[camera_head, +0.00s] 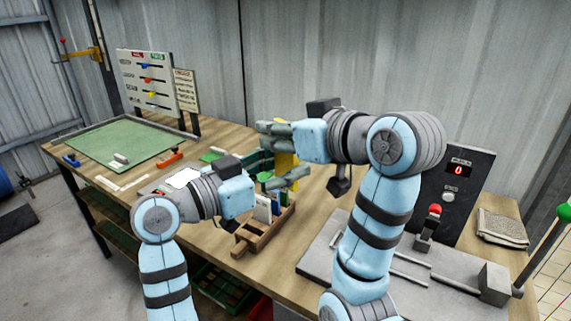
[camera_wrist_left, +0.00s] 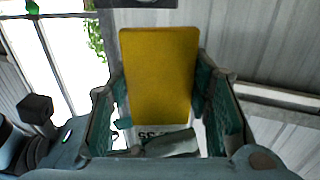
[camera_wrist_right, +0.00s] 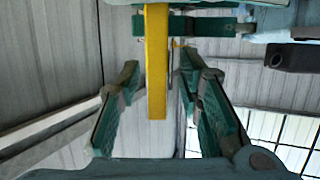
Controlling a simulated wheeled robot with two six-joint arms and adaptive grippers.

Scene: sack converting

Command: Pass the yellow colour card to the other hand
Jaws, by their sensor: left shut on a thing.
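The yellow colour card (camera_head: 284,159) stands between my two grippers above the bench. My left gripper (camera_head: 287,179) is shut on it from below; in the left wrist view the card (camera_wrist_left: 160,75) shows its broad face between the fingers. My right gripper (camera_head: 272,130) is open near the card's upper part. In the right wrist view the card (camera_wrist_right: 157,65) appears edge-on between the spread right fingers, with the left fingers across the top. Whether the right fingers touch the card cannot be told, but a gap shows on both sides.
A wooden rack (camera_head: 246,242) with several cards stands on the bench below the grippers. A green mat (camera_head: 120,143) and a board with coloured markers (camera_head: 150,80) are at the left. A metal machine plate (camera_head: 425,285) and a black control box (camera_head: 458,190) are at the right.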

